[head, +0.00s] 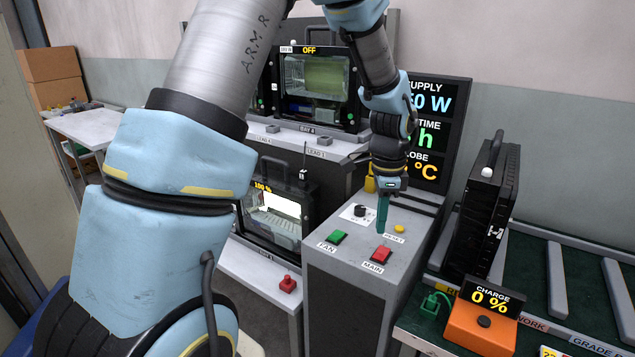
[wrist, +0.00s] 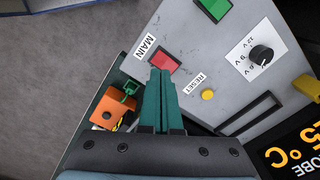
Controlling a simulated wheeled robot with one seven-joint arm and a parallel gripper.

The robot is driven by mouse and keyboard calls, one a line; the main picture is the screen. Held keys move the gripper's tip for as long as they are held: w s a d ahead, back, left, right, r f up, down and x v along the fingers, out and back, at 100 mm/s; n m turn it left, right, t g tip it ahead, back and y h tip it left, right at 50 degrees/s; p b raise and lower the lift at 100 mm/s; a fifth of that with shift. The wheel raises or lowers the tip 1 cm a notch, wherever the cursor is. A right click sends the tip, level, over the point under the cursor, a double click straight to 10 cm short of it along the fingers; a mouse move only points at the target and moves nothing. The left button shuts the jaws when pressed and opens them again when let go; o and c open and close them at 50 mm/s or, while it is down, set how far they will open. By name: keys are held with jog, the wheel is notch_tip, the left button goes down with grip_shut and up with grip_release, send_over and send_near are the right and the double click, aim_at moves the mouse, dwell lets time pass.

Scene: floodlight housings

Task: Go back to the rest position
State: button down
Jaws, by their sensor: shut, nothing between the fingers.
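My gripper (head: 382,215) has teal fingers that are shut with nothing between them. In the head view it points down just above the grey control box, close to the red MAIN button (head: 381,255). In the wrist view the fingertips (wrist: 161,74) overlap the edge of the red button (wrist: 164,62); I cannot tell whether they touch it. The green FAN button (head: 337,237) is left of the red one, and the yellow RESET button (head: 399,229) is to the right. A black knob (head: 360,211) sits behind them. My arm fills the left and top of the head view.
A black floodlight housing (head: 485,210) stands right of the control box (head: 345,272). An orange charger (head: 482,322) reads 0 %. A display panel (head: 440,130) rises behind. Floodlights on the bench (head: 315,85) and below (head: 272,215) are at the left.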

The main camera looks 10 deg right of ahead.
jog(key=s+a+r+n, duration=0.2)
jog(key=a+n, duration=0.7)
jog(key=a, duration=0.5)
jog(key=s+a+r+n+t, duration=0.1)
jog(key=s+a+r+n, duration=0.1)
jog(key=a+n, duration=0.8)
jog(key=a+r, duration=0.1)
jog(key=a, duration=0.4)
jog(key=shift+a+t, duration=0.25)
jog(key=shift+t, duration=0.05)
jog(key=shift+r, duration=0.1)
